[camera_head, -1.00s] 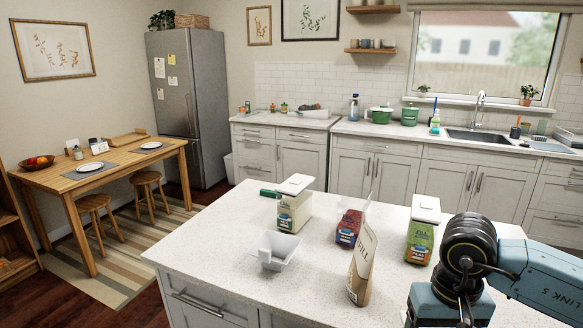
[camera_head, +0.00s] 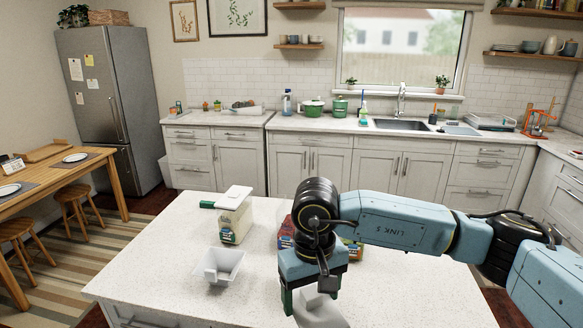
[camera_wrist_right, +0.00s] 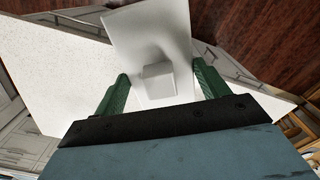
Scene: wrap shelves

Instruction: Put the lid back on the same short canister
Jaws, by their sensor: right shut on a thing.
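My right gripper (camera_head: 305,303), also in the right wrist view (camera_wrist_right: 160,76), is shut on a pale grey-white square lid (camera_wrist_right: 148,38) with a block-shaped knob. The lid shows partly in the head view (camera_head: 324,316), above the island's near side. The dark blue and red canister (camera_head: 285,235) stands behind my right arm and is mostly hidden, so its top cannot be seen. A cream-and-green canister (camera_head: 236,220) with a white lid (camera_head: 235,197) stands to the left. Part of a green-labelled canister (camera_head: 354,249) shows under my arm. My left gripper is out of view.
A green object (camera_head: 207,204) lies beside the cream canister. The white island top (camera_head: 420,295) is clear at right. Sink counter and cabinets (camera_head: 410,165) line the back.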

